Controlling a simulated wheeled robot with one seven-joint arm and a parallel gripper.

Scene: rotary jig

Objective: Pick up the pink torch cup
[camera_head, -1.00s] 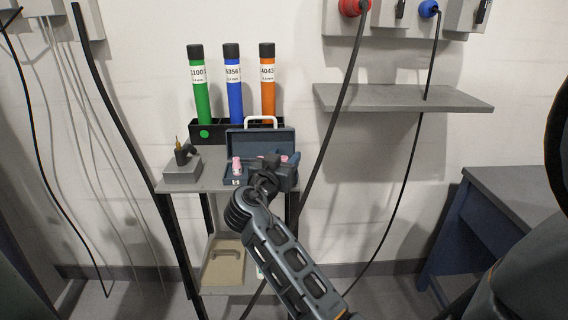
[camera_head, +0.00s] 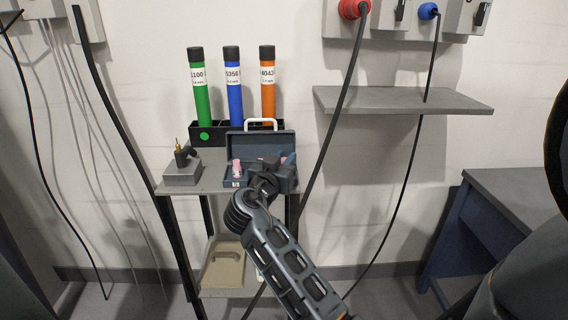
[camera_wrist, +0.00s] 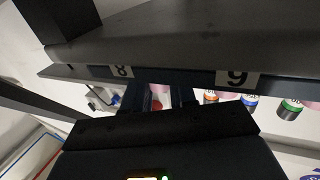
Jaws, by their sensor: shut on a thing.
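My gripper (camera_head: 275,163) is over the right part of the open dark blue case (camera_head: 231,147), whose interior it partly hides. In the head view a pink cup (camera_head: 236,167) stands in the left part of the case. I cannot tell in the head view which pink piece is held.
The case stands on a grey cart top (camera_head: 213,182). A grey block with a torch head (camera_head: 183,172) is at left. Green (camera_head: 201,95), blue (camera_head: 234,95) and orange (camera_head: 268,92) tubes stand behind in a black rack. A grey shelf (camera_head: 405,99) is on the wall at right.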

